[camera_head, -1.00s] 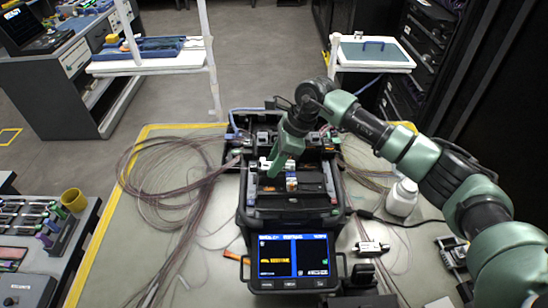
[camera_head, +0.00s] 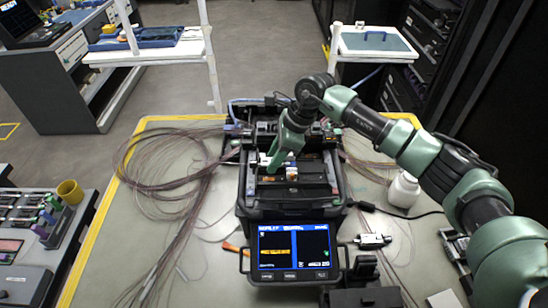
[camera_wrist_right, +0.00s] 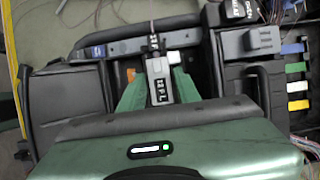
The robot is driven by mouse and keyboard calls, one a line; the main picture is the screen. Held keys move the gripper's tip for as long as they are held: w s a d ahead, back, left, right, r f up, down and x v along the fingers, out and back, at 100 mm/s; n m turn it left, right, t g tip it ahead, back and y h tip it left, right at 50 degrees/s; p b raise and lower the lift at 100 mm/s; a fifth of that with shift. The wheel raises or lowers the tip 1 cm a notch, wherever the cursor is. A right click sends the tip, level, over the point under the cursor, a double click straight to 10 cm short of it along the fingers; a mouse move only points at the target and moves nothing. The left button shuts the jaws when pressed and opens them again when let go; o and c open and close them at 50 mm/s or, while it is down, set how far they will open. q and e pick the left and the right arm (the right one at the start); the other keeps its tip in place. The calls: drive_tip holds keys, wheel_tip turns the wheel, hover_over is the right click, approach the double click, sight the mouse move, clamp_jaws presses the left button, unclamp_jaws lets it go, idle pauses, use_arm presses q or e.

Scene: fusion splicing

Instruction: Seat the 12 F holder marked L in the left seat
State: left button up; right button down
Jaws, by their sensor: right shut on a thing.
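The 12 F holder marked L (camera_wrist_right: 158,88) is a small grey block with a dark label in the right wrist view. My right gripper (camera_wrist_right: 157,78) has its green fingers on both sides of it, shut on it. A fibre ribbon runs from its far end. In the head view my right gripper (camera_head: 272,168) points down over the left part of the black fusion splicer's (camera_head: 290,205) open top. The fingers partly hide the left seat there, and I cannot tell whether the holder touches it. My left gripper is not in view.
The splicer's lit screen (camera_head: 293,250) faces front. Loose fibre coils (camera_head: 165,165) lie left of the splicer. A white bottle (camera_head: 404,190) stands at the right. A tool tray (camera_head: 35,230) and yellow cup (camera_head: 69,192) are at the far left.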

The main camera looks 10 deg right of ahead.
drive_tip(key=shift+b, duration=0.3)
idle(0.5)
drive_tip(key=c, duration=0.9)
unclamp_jaws()
drive_tip(key=shift+d+r, duration=0.2)
drive_tip(key=shift+r, duration=0.05)
drive_tip(key=b+v, duration=0.2)
drive_tip(key=v, duration=0.4)
drive_tip(key=shift+d+r, duration=0.15)
drive_tip(key=shift+r, duration=0.1)
drive_tip(key=shift+s+r, duration=0.1)
drive_tip(key=shift+r, duration=0.25)
